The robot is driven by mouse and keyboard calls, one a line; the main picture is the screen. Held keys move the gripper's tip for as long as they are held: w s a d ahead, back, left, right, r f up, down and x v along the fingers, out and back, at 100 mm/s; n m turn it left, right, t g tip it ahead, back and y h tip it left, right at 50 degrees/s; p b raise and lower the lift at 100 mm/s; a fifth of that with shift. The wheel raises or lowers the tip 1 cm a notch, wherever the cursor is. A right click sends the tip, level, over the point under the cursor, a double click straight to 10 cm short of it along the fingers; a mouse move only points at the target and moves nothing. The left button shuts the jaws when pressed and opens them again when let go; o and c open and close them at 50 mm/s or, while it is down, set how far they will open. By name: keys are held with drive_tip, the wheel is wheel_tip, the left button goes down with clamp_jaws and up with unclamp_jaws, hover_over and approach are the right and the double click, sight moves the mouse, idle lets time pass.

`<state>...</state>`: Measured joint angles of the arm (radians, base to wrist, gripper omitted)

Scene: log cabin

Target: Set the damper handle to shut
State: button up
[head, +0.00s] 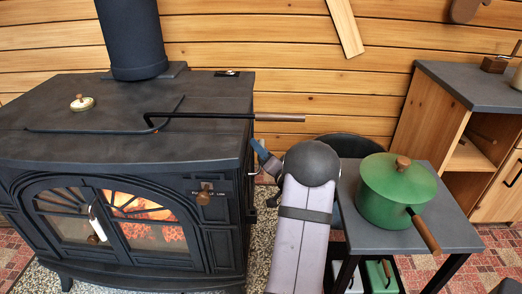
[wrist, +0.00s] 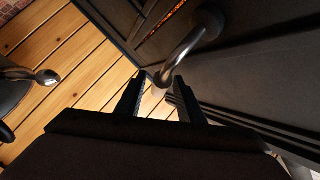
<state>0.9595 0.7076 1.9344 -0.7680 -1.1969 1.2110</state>
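The black stove (head: 130,135) fills the left of the head view. A bent, shiny metal handle (wrist: 192,48), which appears to be the damper handle, sticks out from the stove's dark side in the wrist view. In the head view only a small shiny bit (head: 253,178) shows beside the stove's right side, mostly hidden by my arm. My gripper (head: 264,156) is by that side. In the wrist view my gripper (wrist: 158,97) has its fingers apart, with the handle's tip just beyond and between the fingertips. Contact cannot be told.
A long rod with a wooden grip (head: 280,117) overhangs the stove top's right edge, close above my gripper. A green pot (head: 385,195) stands on a small dark table (head: 455,236) right of my arm. A knob on a marked plate (head: 204,194) is on the stove front.

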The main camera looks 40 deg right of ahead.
clamp_jaws()
drive_tip(key=shift+p, duration=0.95)
drive_tip(key=p, duration=0.1)
drive_tip(key=g+p, duration=0.1)
drive_tip(key=shift+w+d+f+m+y+p, duration=0.1)
drive_tip(key=shift+d+m+y+p, duration=0.05)
drive_tip(key=shift+m+y+p, duration=0.15)
drive_tip(key=f+g+p, duration=0.1)
drive_tip(key=p, duration=0.3)
drive_tip(key=shift+w+d+f+m+p, duration=0.1)
drive_tip(key=shift+m+p, duration=0.25)
drive_tip(key=shift+m, duration=0.05)
wheel_tip(320, 180, down, 3)
drive_tip(key=g+p, duration=0.1)
drive_tip(key=p, duration=0.2)
drive_tip(key=m+g+y+p, duration=0.1)
drive_tip(key=p, duration=0.3)
drive_tip(key=shift+f+g+y, duration=0.15)
drive_tip(key=shift+g+y, duration=0.15)
drive_tip(key=shift+g, duration=0.1)
